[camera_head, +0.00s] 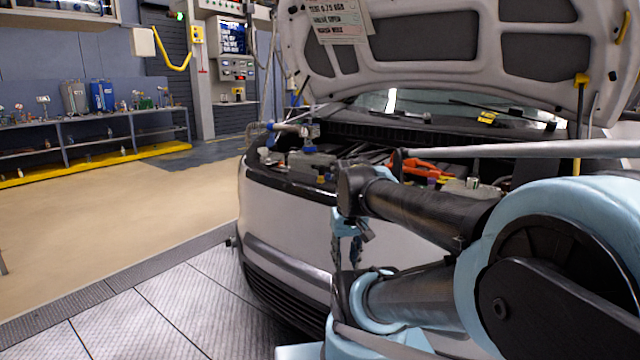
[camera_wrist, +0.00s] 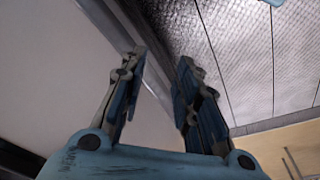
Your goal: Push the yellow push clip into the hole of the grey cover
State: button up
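My gripper hangs in front of the car's front bumper in the head view (camera_head: 346,252). In the wrist view its two fingers (camera_wrist: 162,62) are apart with nothing between them, so it is open and empty. I cannot make out the yellow push clip in either view. Grey parts (camera_head: 312,161) show in the front left of the engine bay, but I cannot tell whether one is the grey cover. No hole can be made out. My arm hides part of the bay's front right.
The white car's hood (camera_head: 430,50) is raised, with a yellow-topped prop (camera_head: 580,110) at right. An orange-red item (camera_head: 420,168) lies in the bay. A yellow item (camera_head: 488,117) is near the windshield. Shelves (camera_head: 100,135) stand far left; the floor (camera_head: 120,215) between is clear.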

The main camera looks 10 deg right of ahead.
jog(key=w+r+n, duration=0.1)
jog(key=w+r, duration=0.8)
jog(key=r, duration=0.2)
notch_tip(320, 180, up, 17)
jog(key=n+g, duration=0.2)
jog(key=n, duration=0.2)
send_over(321, 181)
jog(key=w, duration=0.1)
notch_tip(321, 181, down, 17)
jog(key=shift+w+f, duration=0.1)
jog(key=shift+f, duration=0.05)
jog(key=c, duration=0.3)
jog(key=shift+c, duration=0.2)
